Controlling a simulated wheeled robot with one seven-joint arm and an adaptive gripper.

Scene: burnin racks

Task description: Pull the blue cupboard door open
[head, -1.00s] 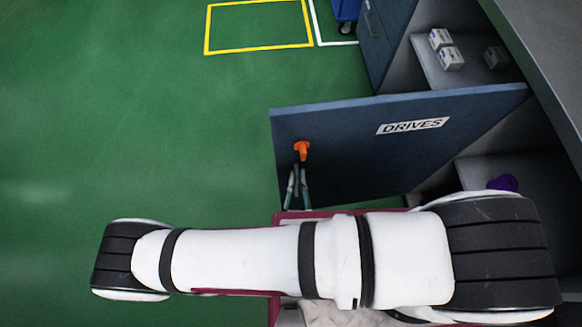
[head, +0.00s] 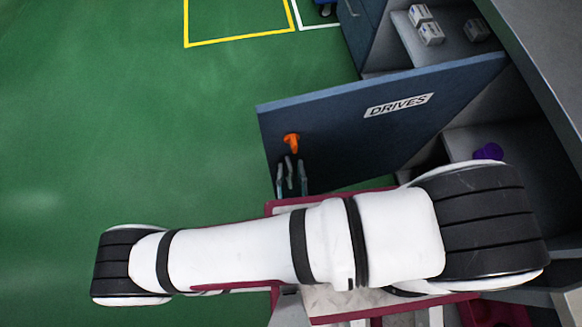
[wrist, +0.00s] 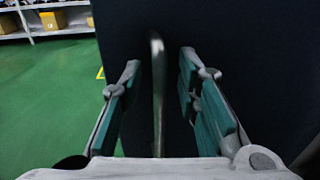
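The blue cupboard door (head: 345,140) stands swung out from the cupboard, with a white DRIVES label (head: 398,105) and an orange latch or knob (head: 291,141) near its free edge. Its upright metal bar handle (wrist: 158,95) shows in the wrist view between my fingers, with a visible gap on each side. My gripper (head: 291,180) is open around the handle at the door's free end; it also fills the wrist view (wrist: 158,90). My arm hides the lower part of the door in the head view.
The open cupboard interior holds a purple object (head: 488,152). Another compartment behind has small white boxes (head: 430,34). A grey countertop (head: 540,50) runs along the right. Green floor (head: 120,130) to the left is clear, with a yellow outline (head: 240,38). Shelving (wrist: 45,20) stands far off in the wrist view.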

